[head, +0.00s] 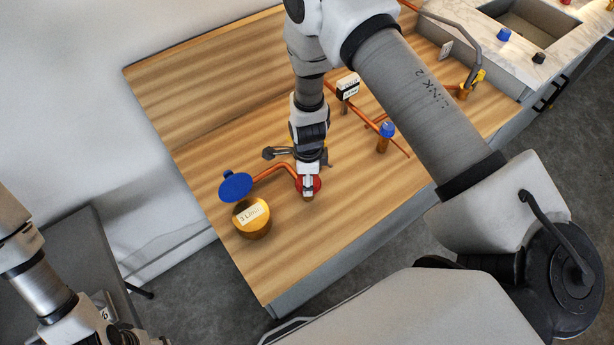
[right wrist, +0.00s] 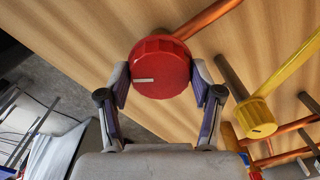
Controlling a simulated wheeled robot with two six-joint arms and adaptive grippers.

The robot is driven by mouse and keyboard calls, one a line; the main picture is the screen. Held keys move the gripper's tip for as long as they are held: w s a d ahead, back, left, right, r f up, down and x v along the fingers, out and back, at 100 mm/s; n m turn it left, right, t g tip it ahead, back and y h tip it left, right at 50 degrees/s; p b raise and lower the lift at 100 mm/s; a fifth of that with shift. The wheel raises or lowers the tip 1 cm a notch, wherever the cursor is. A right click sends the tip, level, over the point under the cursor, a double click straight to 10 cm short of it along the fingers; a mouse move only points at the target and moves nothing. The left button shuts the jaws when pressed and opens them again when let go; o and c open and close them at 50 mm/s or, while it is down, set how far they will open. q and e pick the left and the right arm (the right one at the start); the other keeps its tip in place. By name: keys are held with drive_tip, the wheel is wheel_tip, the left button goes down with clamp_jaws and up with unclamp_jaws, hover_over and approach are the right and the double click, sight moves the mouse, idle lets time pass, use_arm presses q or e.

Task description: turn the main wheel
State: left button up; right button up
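A round red wheel (right wrist: 160,68) with a white mark on its face fills the middle of the right wrist view. It sits on the end of a copper pipe, and in the head view (head: 316,184) it is partly covered by my right gripper (head: 308,186). In the right wrist view my right gripper (right wrist: 160,75) has one finger on each side of the red wheel, both fingertips against its rim with no clear gap. Part of my left arm shows at the lower left of the head view; whether its gripper is open or shut cannot be seen.
A blue-capped valve (head: 387,130) and copper pipes stand further right on the wooden table (head: 275,260).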

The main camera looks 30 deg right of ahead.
drive_tip(key=o, duration=0.3)
drive_tip(key=shift+s+f, duration=0.1)
drive_tip(key=shift+o, duration=0.2)
drive_tip(key=shift+d, duration=0.15)
wheel_tip(320, 180, up, 12)
idle(0.4)
